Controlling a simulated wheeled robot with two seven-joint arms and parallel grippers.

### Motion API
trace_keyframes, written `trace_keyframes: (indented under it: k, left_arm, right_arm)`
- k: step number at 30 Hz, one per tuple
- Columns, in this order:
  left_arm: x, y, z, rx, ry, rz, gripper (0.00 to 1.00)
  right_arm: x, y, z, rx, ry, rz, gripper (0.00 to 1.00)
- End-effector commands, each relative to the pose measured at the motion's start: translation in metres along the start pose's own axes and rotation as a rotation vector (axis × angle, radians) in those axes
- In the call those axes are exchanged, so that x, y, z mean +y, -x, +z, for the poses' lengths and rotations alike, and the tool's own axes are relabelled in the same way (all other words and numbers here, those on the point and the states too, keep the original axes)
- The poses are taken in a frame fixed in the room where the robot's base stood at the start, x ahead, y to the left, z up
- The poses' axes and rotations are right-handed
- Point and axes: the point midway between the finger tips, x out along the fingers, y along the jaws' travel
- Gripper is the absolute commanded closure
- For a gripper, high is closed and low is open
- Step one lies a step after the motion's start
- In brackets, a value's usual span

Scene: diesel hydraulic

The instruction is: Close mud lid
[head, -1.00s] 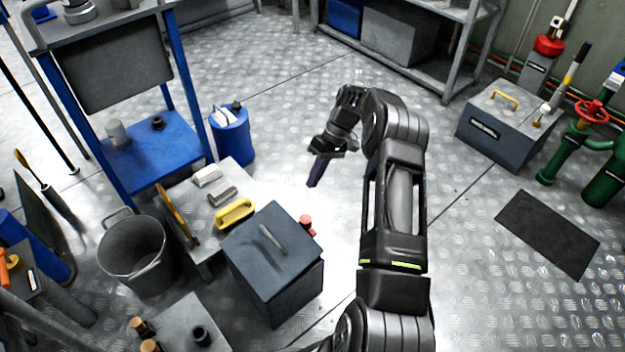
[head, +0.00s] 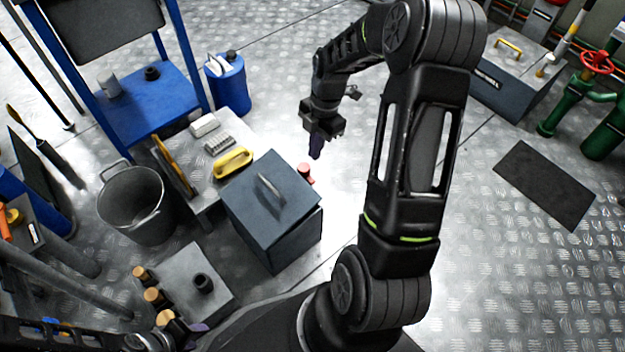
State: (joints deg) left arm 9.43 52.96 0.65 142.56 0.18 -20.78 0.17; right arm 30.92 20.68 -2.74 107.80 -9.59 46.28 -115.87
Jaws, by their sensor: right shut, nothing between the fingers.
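A dark blue-grey box (head: 296,240) stands on the floor near the middle of the head view. Its flat lid (head: 250,205) with a grey bar handle (head: 268,188) lies across the top; I cannot tell whether a small gap remains. My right gripper (head: 317,148) is shut and empty, pointing down in the air behind and right of the box, apart from the lid. My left gripper (head: 196,328) shows only partly at the bottom left edge, with a purple finger; whether it is open is hidden.
A metal bucket (head: 135,200) and a grey block with several knobs (head: 195,285) are nearby.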

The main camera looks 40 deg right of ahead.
Motion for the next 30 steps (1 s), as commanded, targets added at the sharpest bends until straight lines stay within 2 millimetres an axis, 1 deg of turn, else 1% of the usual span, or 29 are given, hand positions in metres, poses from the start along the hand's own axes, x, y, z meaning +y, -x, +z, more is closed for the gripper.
trace_keyframes:
  k: [9,14,17,20,30]
  left_arm:
    - [0.000,0.000,0.000,0.000,0.000,0.000,0.64]
    - [-0.001,-0.003,-0.001,0.001,0.001,0.000,0.64]
    - [-0.003,-0.006,-0.001,0.003,0.002,-0.001,0.64]
    - [-0.006,-0.011,-0.003,0.006,0.004,-0.003,0.64]
    - [-0.017,-0.035,-0.007,0.021,0.009,-0.007,0.64]
  right_arm:
    - [0.000,-0.001,0.000,0.002,0.006,-0.002,1.00]
    - [-0.001,-0.008,0.000,0.003,0.006,-0.004,1.00]
    - [-0.001,-0.019,0.000,0.004,0.005,-0.005,1.00]
    - [-0.001,-0.034,0.000,0.004,0.005,-0.006,1.00]
    - [-0.001,-0.103,-0.001,0.004,0.005,-0.006,1.00]
